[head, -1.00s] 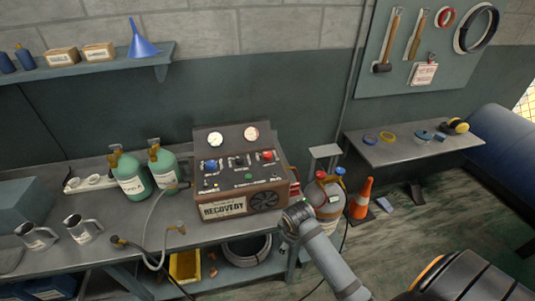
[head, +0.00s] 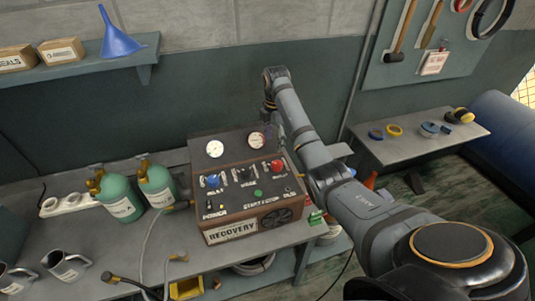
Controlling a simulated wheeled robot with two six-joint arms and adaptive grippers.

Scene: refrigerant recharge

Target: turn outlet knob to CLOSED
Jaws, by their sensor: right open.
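The recovery machine (head: 233,214) stands on the workbench, its control panel facing up and forward. A blue knob (head: 213,181) is at the panel's left, a black knob (head: 244,175) in the middle and a red knob (head: 277,166) at the right. The red knob seems to be the outlet; its label is too small to read surely. My right gripper (head: 270,121) is above and behind the machine's right side, near the right gauge (head: 257,140), apart from the red knob. It is open, small in view and partly hidden. My left gripper is not in view.
Two green cylinders (head: 120,201) (head: 157,188) stand left of the machine, with a hose (head: 168,232) beside it. Metal cups (head: 65,264) are at the front left. A shelf (head: 100,64) with a blue funnel (head: 119,37) hangs above.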

